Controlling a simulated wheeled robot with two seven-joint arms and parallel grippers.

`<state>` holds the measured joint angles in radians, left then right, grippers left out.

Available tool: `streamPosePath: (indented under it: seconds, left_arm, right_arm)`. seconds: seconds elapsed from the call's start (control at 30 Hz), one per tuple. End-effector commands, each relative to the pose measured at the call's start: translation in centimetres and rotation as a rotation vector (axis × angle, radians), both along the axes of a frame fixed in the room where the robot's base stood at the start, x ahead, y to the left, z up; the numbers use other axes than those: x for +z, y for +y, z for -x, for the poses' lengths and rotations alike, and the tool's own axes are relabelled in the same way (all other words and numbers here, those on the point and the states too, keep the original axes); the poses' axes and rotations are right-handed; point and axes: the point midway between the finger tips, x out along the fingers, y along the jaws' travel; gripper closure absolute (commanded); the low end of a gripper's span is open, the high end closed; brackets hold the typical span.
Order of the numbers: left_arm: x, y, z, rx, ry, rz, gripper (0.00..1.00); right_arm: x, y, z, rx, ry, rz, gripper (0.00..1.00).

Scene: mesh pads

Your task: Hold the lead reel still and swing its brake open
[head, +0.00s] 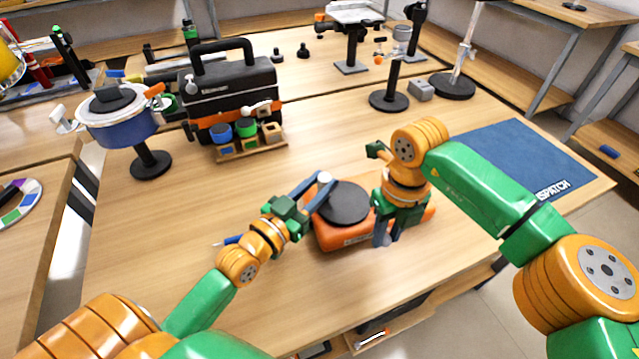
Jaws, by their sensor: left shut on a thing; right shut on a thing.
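The lead reel is a low orange case (343,238) with a dark grey round disc (347,203) on top, lying on the wooden table. My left gripper (322,187) reaches in from the left and is shut at the reel's upper left edge. A small pale knob (325,176) shows at its fingertips; it looks like the brake, though its lever is mostly hidden by the fingers. My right gripper (384,237) points down at the reel's right side and is shut on the orange case. My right wrist hides the reel's right part.
A blue dispatch mat (525,155) lies at the right. A black toolbox (233,90) and a rack of coloured cups (245,145) stand behind left, near a blue pot (118,126) on a stand. A black-based stand (390,98) is behind. The table left of the reel is mostly clear.

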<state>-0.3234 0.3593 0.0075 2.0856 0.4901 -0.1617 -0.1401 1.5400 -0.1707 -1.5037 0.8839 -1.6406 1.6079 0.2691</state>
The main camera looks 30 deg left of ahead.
Motion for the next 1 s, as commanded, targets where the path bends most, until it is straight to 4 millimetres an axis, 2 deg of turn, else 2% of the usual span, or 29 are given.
streamPosePath:
  seconds: [0.03, 0.13, 0.17, 0.27, 0.3, 0.57, 0.67, 1.0]
  left_arm:
    - [-0.7, -0.1, 0.1, -0.004, 0.02, -0.001, 1.0]
    - [-0.7, -0.1, 0.1, -0.004, 0.02, -0.001, 1.0]
    - [-0.7, -0.1, 0.1, -0.004, 0.02, -0.001, 1.0]
    - [-0.6, -0.1, 0.1, -0.004, 0.019, -0.001, 1.0]
    - [-0.6, -0.1, 0.1, -0.003, 0.019, -0.001, 1.0]
    - [-0.6, -0.1, 0.1, -0.003, 0.018, -0.002, 1.0]
    - [-0.6, -0.1, 0.1, -0.002, 0.018, -0.002, 1.0]
    - [-0.5, 0.0, 0.1, -0.002, 0.017, -0.002, 1.0]
  right_arm:
    - [0.0, 0.4, 0.2, 0.005, 0.001, -0.004, 1.0]
    - [0.0, 1.1, 0.3, 0.005, 0.001, -0.005, 1.0]
    - [0.0, 1.2, 0.4, 0.005, 0.001, -0.005, 0.66]
    - [0.0, 1.1, 0.3, 0.003, 0.0, -0.004, 0.39]
    - [0.0, 1.1, 0.3, 0.003, 0.0, -0.004, 0.34]
    - [0.0, 1.0, 0.3, 0.002, -0.001, -0.002, 0.34]
    - [1.0, 1.0, 0.2, 0.001, -0.002, -0.002, 0.34]
    - [10.1, 1.0, 0.5, 0.0, -0.007, -0.003, 0.34]
